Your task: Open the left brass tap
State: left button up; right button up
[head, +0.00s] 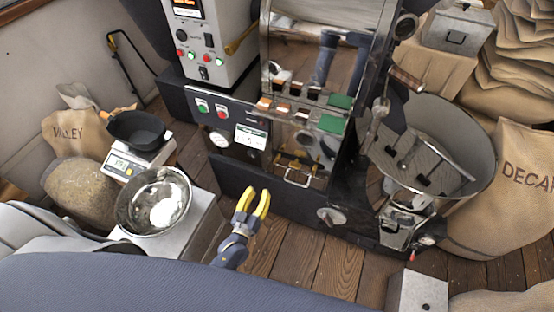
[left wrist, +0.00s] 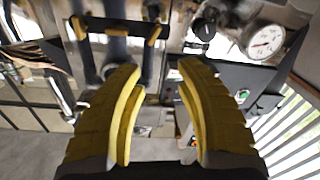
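Two small brass-yellow pieces show low on the roaster's front in the head view, one on the left (head: 281,159) and one on the right (head: 317,163). They seem to be the taps, but are too small and too close to reflections to be sure. The left wrist view shows a dark bar (left wrist: 118,28) with yellow ends at the upper left, apart from the fingers. My left gripper (head: 255,197) is open and empty, in front of and below the roaster front; its yellow fingers also show in the left wrist view (left wrist: 162,75). My right gripper is not in view.
A steel bowl (head: 128,209) stands left of my gripper. A large round cooling drum (head: 468,135) stands right. Wooden floor (head: 300,254) lies clear below.

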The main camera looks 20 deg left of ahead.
aim_at(276, 161)
pick_arm(q)
jog(key=w+m, duration=0.2)
jog(key=w, duration=0.4)
jog(key=w+d+m, duration=0.1)
jog(key=w+m, duration=0.2)
jog(key=w, duration=0.2)
jog(key=w+d+m, duration=0.1)
jog(key=w+m, duration=0.1)
jog(key=w, duration=0.4)
jog(key=shift+w+m+h, duration=0.3)
jog(key=shift+m, duration=0.1)
grip_shut()
